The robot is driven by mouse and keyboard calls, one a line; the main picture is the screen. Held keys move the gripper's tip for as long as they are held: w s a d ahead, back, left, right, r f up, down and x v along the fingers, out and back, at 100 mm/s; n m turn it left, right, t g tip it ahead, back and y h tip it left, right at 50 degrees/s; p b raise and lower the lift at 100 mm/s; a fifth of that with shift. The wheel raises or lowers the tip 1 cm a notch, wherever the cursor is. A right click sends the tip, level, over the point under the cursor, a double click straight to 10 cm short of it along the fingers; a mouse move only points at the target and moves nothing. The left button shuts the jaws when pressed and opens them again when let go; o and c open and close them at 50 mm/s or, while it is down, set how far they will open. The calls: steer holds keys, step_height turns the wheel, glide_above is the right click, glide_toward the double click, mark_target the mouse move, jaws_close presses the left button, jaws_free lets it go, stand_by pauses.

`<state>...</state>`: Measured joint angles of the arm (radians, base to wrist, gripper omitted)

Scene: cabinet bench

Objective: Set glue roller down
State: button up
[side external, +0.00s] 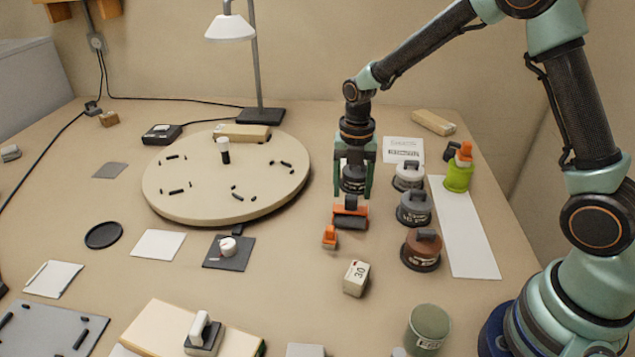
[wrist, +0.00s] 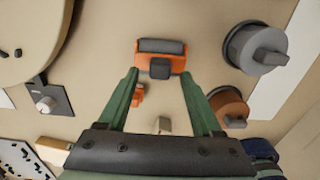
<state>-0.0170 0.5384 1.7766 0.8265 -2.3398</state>
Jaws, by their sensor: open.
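The glue roller appears to be the orange piece with a dark grey cylinder (side external: 350,213), resting on the bench just below my gripper (side external: 354,190) in the side view. In the wrist view the orange roller (wrist: 158,58) lies beyond the fingertips, its dark knob facing between them. My gripper (wrist: 160,74) is open, with its two green fingers apart and nothing held between them. A smaller orange piece (side external: 329,238) lies just in front of the roller; I cannot tell whether it is joined to it.
Weights with grey (side external: 413,210) and brown (side external: 421,250) bodies stand to the right beside a white strip (side external: 470,245). A large round board (side external: 180,200) is to the left. A small cream block (side external: 356,277) stands in front. Bare bench lies between roller and board.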

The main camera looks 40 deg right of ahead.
mark_target(351, 197)
step_height(351, 197, up, 9)
steer(key=s+r+m+t, duration=0.2)
steer(key=s+r+m, duration=0.2)
steer(key=m, duration=0.9)
steer(key=s+r+m+t, duration=0.3)
steer(key=s+m, duration=0.7)
steer(key=m, duration=0.4)
steer(key=shift+s+d+r+t, duration=0.3)
steer(key=shift+d+r, duration=0.05)
steer(key=shift+r, duration=0.5)
